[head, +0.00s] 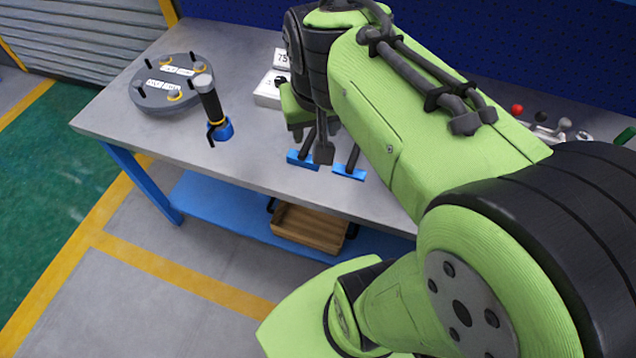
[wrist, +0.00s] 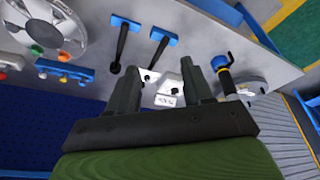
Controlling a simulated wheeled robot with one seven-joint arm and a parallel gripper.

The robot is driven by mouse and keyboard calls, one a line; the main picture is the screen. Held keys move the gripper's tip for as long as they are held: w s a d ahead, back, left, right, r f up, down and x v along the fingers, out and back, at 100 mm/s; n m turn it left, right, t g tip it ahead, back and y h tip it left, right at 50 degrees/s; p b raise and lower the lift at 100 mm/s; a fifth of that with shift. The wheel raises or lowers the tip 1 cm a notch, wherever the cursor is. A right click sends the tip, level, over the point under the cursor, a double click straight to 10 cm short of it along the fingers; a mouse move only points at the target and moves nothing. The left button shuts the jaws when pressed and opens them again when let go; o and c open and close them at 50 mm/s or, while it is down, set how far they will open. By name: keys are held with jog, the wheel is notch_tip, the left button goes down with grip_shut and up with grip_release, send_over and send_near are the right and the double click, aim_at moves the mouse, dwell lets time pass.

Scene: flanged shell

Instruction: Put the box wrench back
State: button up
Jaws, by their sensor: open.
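Two black-shafted tools with rounded ends stand at blue blocks on the grey bench. In the wrist view they are the left tool (wrist: 120,45) at its blue block (wrist: 125,22) and the right tool (wrist: 156,55) at its blue block (wrist: 164,37). I cannot tell for sure which is the box wrench. In the head view the blocks (head: 348,174) sit just below my gripper (head: 312,142), whose arm partly hides the tools. My gripper is open above the bench, and nothing shows between its fingers (wrist: 160,70).
A black-handled tool (head: 210,103) with a yellow ring stands upright in a blue base. A round grey flange plate (head: 168,98) lies at the bench's left. White boxes (head: 268,94) stand behind my gripper. A pale wheel-like shell (wrist: 45,25) and a blue rack (wrist: 66,71) show in the wrist view.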

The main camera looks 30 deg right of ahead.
jog(key=s+a+f+n+t+y, duration=0.1)
jog(key=s+a+n+t, duration=0.1)
jog(key=s+a, duration=0.4)
jog(key=s+n, duration=0.1)
jog(key=s, duration=0.3)
jog(key=shift+f+n, duration=0.15)
jog(key=shift+n, duration=0.15)
jog(key=shift+a, duration=0.1)
jog(key=shift+s+r, duration=0.1)
jog(key=shift+r, duration=0.2)
jog(key=shift+o, duration=0.2)
dwell(0.5)
